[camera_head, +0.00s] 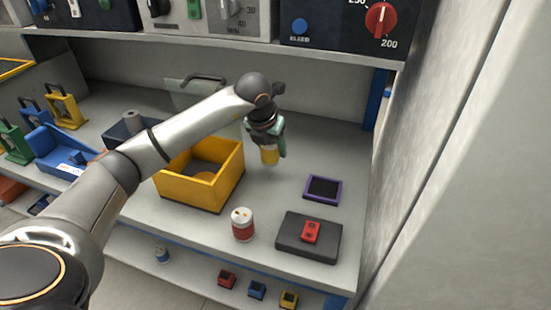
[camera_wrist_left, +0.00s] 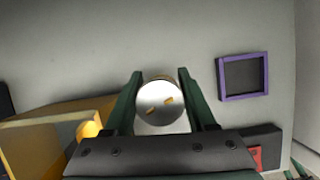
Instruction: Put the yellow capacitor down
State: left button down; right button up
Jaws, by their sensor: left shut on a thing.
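The yellow capacitor (camera_head: 269,155) is a small cylinder. My left gripper (camera_head: 270,148) is shut on it. In the left wrist view its round silver top with two brass terminals (camera_wrist_left: 160,103) shows between the two green fingers of the gripper (camera_wrist_left: 160,96). In the head view it hangs upright, or nearly so, to the right of the yellow bin, over a bare part of the grey worktop (camera_head: 300,155). Whether its bottom touches the worktop I cannot tell. My right gripper is not in view.
The yellow bin (camera_head: 222,185) stands just left of the gripper. A purple-framed tray (camera_head: 336,189) lies to the right. A red-and-white capacitor (camera_head: 242,225) and a black pad (camera_head: 297,246) with a red block (camera_head: 311,232) stand nearer. A control shelf (camera_head: 350,48) overhangs the back.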

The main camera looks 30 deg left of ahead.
aim_at(270, 141)
pick_arm(q)
jog(key=shift+w+f, duration=0.95)
jog(key=shift+f, duration=1.7)
jog(key=shift+f, duration=0.2)
jog(key=shift+c, duration=1.1)
grip_release()
jog(key=shift+r, duration=0.45)
jog(key=v, duration=1.1)
jog(key=shift+s+r+p, duration=0.25)
jog(key=shift+p, duration=0.1)
